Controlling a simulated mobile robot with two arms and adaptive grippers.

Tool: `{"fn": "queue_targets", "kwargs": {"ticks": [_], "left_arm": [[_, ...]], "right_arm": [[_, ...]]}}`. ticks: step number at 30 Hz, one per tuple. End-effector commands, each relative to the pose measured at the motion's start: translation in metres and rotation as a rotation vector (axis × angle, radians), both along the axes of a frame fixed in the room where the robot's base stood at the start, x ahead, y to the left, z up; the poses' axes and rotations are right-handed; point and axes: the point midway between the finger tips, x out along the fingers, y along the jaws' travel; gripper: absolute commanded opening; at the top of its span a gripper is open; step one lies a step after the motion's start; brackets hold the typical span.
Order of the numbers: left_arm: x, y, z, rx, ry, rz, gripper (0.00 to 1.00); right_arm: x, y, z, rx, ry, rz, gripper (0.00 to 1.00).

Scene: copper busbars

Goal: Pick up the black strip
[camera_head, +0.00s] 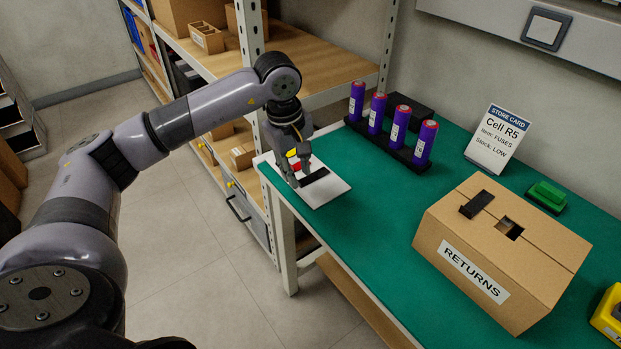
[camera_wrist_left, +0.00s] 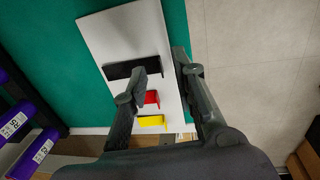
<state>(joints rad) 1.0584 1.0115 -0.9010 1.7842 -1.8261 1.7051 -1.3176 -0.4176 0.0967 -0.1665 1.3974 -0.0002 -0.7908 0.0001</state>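The black strip (camera_head: 315,178) lies on a white board (camera_head: 327,192) at the left end of the green table. In the left wrist view, the black strip (camera_wrist_left: 130,68) lies across the board (camera_wrist_left: 115,36), above a shorter red piece (camera_wrist_left: 152,98) and a yellow piece (camera_wrist_left: 151,121). My left gripper (camera_head: 298,174) points down over the board. In the left wrist view, my left gripper (camera_wrist_left: 163,66) is open, with the strip's right end between its fingertips. I cannot tell whether the fingers touch the strip. My right gripper is not in view.
Purple cylinders (camera_head: 377,114) stand in a black holder (camera_head: 402,153) behind the board. A cardboard RETURNS box (camera_head: 425,240) with a slot on top, a store card (camera_head: 500,140) and a green object (camera_head: 547,195) are farther right. The table between board and box is clear.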

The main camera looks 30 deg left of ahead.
Motion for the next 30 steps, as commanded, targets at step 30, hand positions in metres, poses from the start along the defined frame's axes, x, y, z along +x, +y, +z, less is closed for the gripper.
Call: {"fn": "queue_targets", "kwargs": {"ticks": [30], "left_arm": [[0.004,-0.003,-0.030,-0.001,0.000,0.000,0.00]], "right_arm": [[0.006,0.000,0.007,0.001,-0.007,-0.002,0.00]]}}
